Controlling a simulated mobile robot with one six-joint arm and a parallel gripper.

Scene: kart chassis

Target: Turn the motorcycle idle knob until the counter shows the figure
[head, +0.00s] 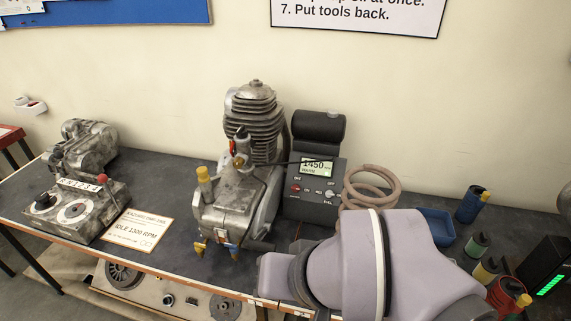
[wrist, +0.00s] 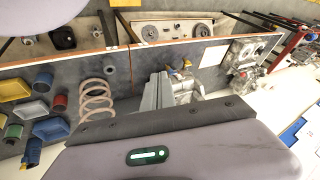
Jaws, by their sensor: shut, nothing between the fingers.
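The motorcycle engine (head: 240,195), with a finned cylinder, stands mid-bench in the head view. A small brass-coloured part (head: 238,161) sits on its carburettor side and a yellow-topped part (head: 204,174) at its left; I cannot tell which is the idle knob. The counter (head: 318,167) right of the engine appears to read 1450. A card (head: 138,230) reads "IDLE 1300 RPM". In the wrist view my gripper (wrist: 165,88) is shut and empty, in front of the partly hidden engine (wrist: 195,85). Contact with it cannot be told. The head view hides my fingers behind my arm.
A hose coil (head: 370,190) lies right of the counter, near a blue tray (head: 437,226) and several small cans (head: 470,205). A grey control box (head: 72,212) with a red-knobbed lever stands at the left. The wall is close behind the bench.

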